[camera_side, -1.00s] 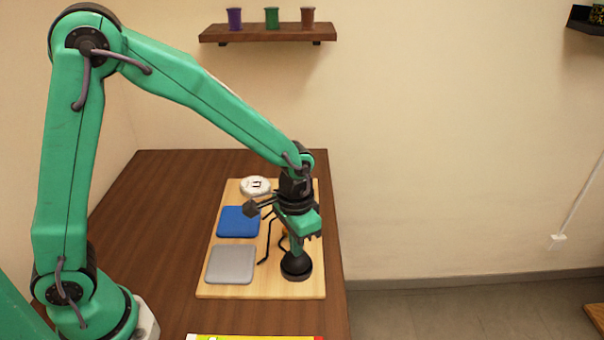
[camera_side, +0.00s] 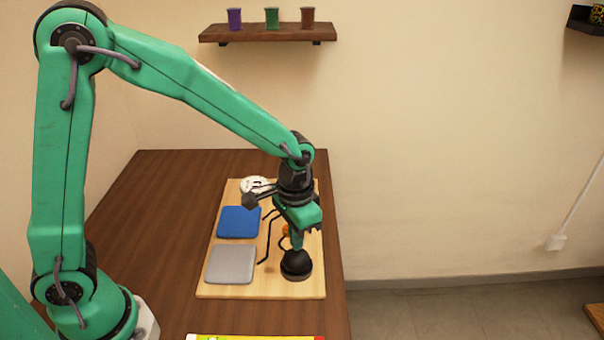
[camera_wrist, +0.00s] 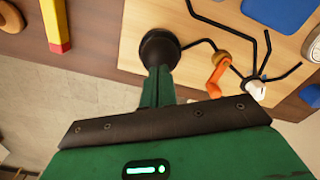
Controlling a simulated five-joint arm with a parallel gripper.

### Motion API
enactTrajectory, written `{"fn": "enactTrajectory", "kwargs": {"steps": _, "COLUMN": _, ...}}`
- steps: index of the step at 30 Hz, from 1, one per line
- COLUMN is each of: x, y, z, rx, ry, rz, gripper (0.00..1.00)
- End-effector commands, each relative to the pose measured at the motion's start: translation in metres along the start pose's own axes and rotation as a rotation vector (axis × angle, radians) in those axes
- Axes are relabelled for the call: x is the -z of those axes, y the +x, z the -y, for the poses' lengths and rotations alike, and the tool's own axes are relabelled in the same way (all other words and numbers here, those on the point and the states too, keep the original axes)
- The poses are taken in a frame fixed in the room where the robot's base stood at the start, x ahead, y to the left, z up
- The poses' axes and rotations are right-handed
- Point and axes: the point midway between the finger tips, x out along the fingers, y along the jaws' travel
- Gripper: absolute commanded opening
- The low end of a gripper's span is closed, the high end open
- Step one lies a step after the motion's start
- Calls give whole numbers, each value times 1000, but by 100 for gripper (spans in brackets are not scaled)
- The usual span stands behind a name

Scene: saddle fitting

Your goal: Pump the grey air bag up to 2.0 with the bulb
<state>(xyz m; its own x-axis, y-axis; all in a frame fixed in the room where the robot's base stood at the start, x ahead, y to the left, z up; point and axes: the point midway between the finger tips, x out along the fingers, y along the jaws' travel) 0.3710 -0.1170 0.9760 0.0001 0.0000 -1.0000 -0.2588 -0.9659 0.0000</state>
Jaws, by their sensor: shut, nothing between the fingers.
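The grey air bag (camera_side: 230,264) lies flat-looking on the board at front left; how full it is I cannot tell. The black bulb (camera_side: 296,265) stands upright at the board's front right, rounded; it also shows in the wrist view (camera_wrist: 160,47). My gripper (camera_side: 297,246) is shut and empty, pointing down right over the bulb's top; whether it touches I cannot tell. In the wrist view its fingers (camera_wrist: 158,72) end at the bulb. The round white gauge (camera_side: 255,185) is at the back, its reading too small to tell. An orange lever (camera_wrist: 216,76) sits on the tubing.
A blue bag (camera_side: 239,222) lies behind the grey one. Black tubes (camera_side: 267,240) run between the bags and bulb. A white fitting (camera_wrist: 257,89) shows in the wrist view. The wooden board (camera_side: 263,288) is near the table's right edge; the table (camera_side: 160,220) is clear at left.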

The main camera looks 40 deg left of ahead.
Motion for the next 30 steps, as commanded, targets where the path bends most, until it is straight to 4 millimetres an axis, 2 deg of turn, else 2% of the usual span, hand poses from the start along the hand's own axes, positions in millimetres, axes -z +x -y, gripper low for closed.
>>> {"fn": "enactTrajectory", "kwargs": {"steps": 30, "x": 0, "y": 24, "z": 0, "rx": 0, "ry": 0, "rz": 2, "gripper": 0}}
